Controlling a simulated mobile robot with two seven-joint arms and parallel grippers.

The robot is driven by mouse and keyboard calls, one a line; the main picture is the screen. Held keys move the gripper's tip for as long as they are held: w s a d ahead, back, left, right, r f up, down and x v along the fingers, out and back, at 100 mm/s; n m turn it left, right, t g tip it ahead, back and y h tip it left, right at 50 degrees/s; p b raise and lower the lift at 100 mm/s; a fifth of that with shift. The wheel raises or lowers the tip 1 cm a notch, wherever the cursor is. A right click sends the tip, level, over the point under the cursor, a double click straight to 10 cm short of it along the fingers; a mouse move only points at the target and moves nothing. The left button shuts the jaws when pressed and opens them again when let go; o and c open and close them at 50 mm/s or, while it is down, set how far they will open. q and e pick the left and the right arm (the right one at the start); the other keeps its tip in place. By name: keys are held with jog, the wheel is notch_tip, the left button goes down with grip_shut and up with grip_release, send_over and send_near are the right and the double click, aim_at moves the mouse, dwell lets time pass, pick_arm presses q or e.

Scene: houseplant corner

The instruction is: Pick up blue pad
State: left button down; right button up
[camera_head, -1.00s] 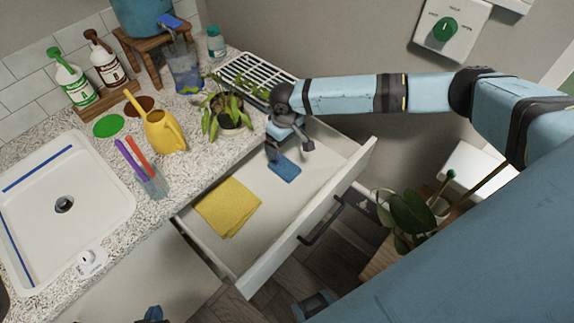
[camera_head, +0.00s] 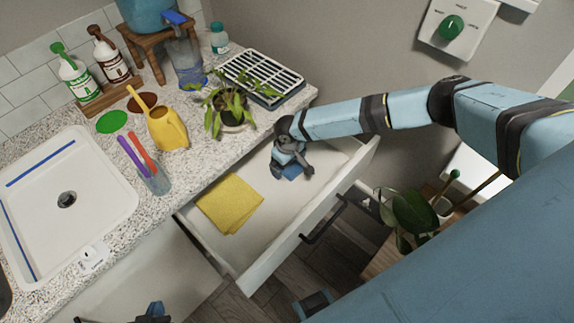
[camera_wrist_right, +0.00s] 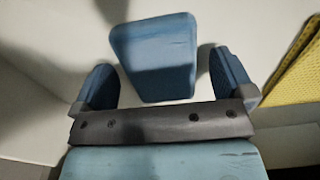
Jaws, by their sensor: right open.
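The blue pad (camera_wrist_right: 155,58) lies in the open drawer (camera_head: 290,210). In the head view the pad (camera_head: 292,173) is mostly hidden by my right gripper (camera_head: 292,168). In the right wrist view my right gripper (camera_wrist_right: 163,80) is open, with one finger on each side of the pad's near part. Gaps show between the pad and both fingers, and most of the pad lies beyond them. My left gripper (camera_head: 150,314) shows only in part at the bottom edge of the head view, and its jaws cannot be made out.
A folded yellow cloth (camera_head: 230,203) lies in the drawer, left of the pad; it also shows in the right wrist view (camera_wrist_right: 297,75). The drawer's front wall and handle (camera_head: 322,220) are on the near side. A potted plant (camera_head: 230,108) stands on the counter above.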

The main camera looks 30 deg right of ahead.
jog(key=c, duration=1)
pick_arm(q)
jog(key=shift+r, duration=0.15)
pick_arm(e)
jog(key=shift+r, duration=0.15)
